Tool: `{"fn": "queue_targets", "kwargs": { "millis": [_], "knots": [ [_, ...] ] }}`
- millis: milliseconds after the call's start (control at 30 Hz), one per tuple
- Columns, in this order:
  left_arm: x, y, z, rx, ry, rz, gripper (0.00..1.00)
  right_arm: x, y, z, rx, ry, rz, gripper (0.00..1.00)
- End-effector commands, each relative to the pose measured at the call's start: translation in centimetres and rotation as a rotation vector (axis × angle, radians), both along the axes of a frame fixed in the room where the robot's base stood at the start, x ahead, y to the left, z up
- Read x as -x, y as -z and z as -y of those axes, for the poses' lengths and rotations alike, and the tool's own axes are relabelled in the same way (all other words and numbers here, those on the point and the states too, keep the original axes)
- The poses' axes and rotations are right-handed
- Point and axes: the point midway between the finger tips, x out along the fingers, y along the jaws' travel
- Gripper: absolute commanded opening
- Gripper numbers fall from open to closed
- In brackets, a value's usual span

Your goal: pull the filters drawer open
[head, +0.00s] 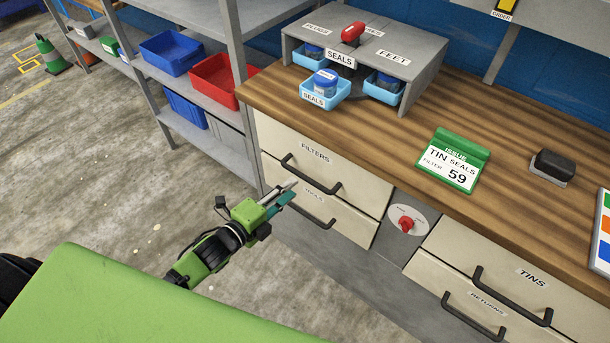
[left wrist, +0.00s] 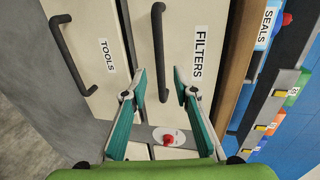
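The filters drawer (head: 350,183) is a cream drawer at the top left of the bench, shut and level with its surroundings. Its dark bar handle (head: 312,178) shows below the FILTERS label; in the left wrist view the handle (left wrist: 159,40) runs upright. My left gripper (head: 289,193) is in front of the drawers, close to the filters handle and over the tools drawer's upper part. In the left wrist view its teal fingers (left wrist: 160,82) are spread, with the handle's lower end seen between them. No contact is visible. My right gripper is in neither view.
The tools drawer (head: 345,222) with its own handle (head: 307,211) is just below. A red knob (head: 406,223) is right of these drawers. The wooden benchtop (head: 390,135) overhangs above. A grey shelf rack (head: 237,60) with bins stands left.

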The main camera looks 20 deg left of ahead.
Motion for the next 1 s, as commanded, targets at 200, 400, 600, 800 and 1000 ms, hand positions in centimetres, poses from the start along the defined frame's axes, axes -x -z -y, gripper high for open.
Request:
{"fn": "queue_targets", "kwargs": {
  "millis": [200,400,600,800,1000],
  "knots": [
    [-3.7,0.8,1.3,0.002,-0.001,-0.001,0.27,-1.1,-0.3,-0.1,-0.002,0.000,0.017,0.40],
    [-6.1,1.4,2.2,0.001,-0.001,0.000,0.27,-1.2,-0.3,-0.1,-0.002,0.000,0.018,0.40],
    [-7.0,1.6,2.6,0.001,0.000,-0.002,0.27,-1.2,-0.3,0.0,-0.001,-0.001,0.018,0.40],
    [-7.0,1.6,2.6,0.001,0.000,-0.003,0.27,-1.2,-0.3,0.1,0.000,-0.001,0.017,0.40],
    [-7.0,1.6,2.6,0.000,0.000,-0.002,0.00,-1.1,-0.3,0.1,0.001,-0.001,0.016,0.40]
  ]
}}
